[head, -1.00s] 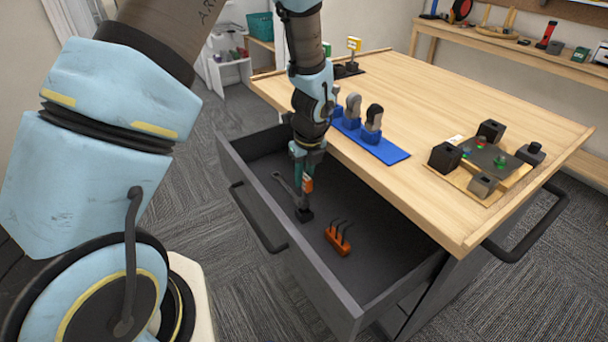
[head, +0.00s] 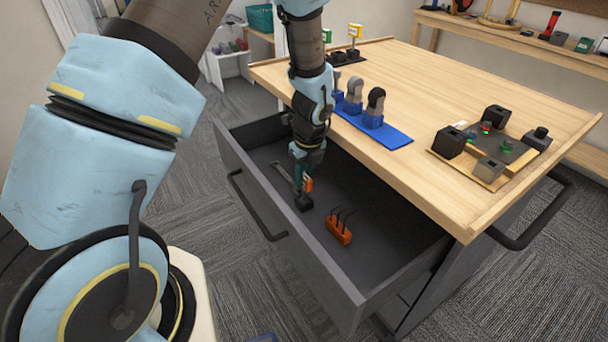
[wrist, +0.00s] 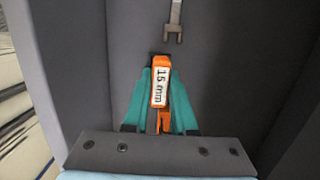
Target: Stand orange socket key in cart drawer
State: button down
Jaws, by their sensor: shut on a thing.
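The orange socket key (wrist: 161,72) carries a white "15 mm" label in the wrist view, and its orange tag also shows in the head view (head: 309,185). My gripper (head: 301,178) is shut on it, with teal fingers on either side, low inside the open cart drawer (head: 262,216). A small black block (head: 303,203) is on the drawer floor directly below the key. The key's lower end is hidden, so I cannot tell whether it is in the block.
A grey wrench (head: 282,174) lies left of my gripper. An orange holder with several dark hooked pieces (head: 339,233) stands to the right in the drawer. The wooden cart top (head: 450,95) overhangs the drawer's far side. Drawer floor nearer the front right is clear.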

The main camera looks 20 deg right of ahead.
jog(key=shift+f, duration=0.15)
jog(key=c, duration=0.6)
grip_release()
jog(key=shift+c, duration=0.2)
notch_tip(320, 180, up, 11)
jog(key=s+b, duration=0.1)
jog(key=s, duration=0.1)
jog(key=s+a+r+n, duration=0.1)
jog(key=a+r+n, duration=0.2)
jog(key=a+n, duration=1.2)
jog(key=s+a+r+n, duration=0.1)
jog(key=a+r+n, duration=0.3)
jog(key=a+n, duration=1.1)
jog(key=n, duration=0.2)
jog(key=shift+n+h, duration=0.3)
jog(key=shift+n, duration=0.1)
